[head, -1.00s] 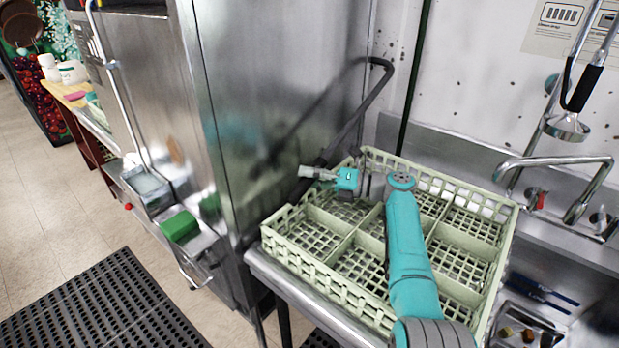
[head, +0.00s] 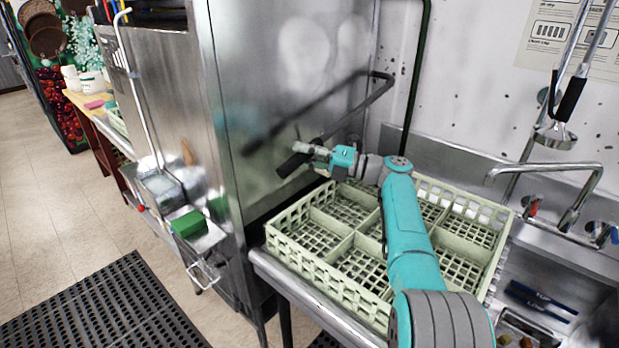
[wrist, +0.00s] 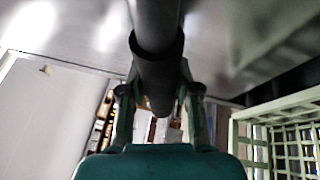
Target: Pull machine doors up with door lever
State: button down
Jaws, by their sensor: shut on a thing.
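The door lever (head: 345,118) is a dark bent bar beside the steel dish machine (head: 235,90) in the head view. It runs from the wall side down to a thick black grip at its near end. My gripper (head: 308,150) is shut on the lever near this grip, above the rack's far left corner. In the wrist view the lever's dark grip (wrist: 158,72) lies between the two fingers of my gripper (wrist: 160,100). The machine's tall steel side shows a reflection of the lever; the door's lower edge cannot be made out.
A pale green dish rack (head: 340,285) sits on the steel counter under my arm. A sink with a faucet (head: 545,168) and spray hose is at the right. A green sponge (head: 188,224) lies on a ledge at the machine's front. A black mat (head: 105,310) covers the floor at left.

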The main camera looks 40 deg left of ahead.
jog(key=r, duration=0.2)
jog(key=shift+s+r+m, duration=0.2)
jog(key=shift+r+m, duration=0.1)
jog(key=shift+r, duration=0.05)
jog(key=c, duration=0.8)
grip_release()
jog(key=shift+f, duration=0.1)
jog(key=shift+f, duration=0.1)
jog(key=v, duration=0.7)
jog(key=shift+d, duration=0.2)
jog(key=shift+w+f, duration=0.15)
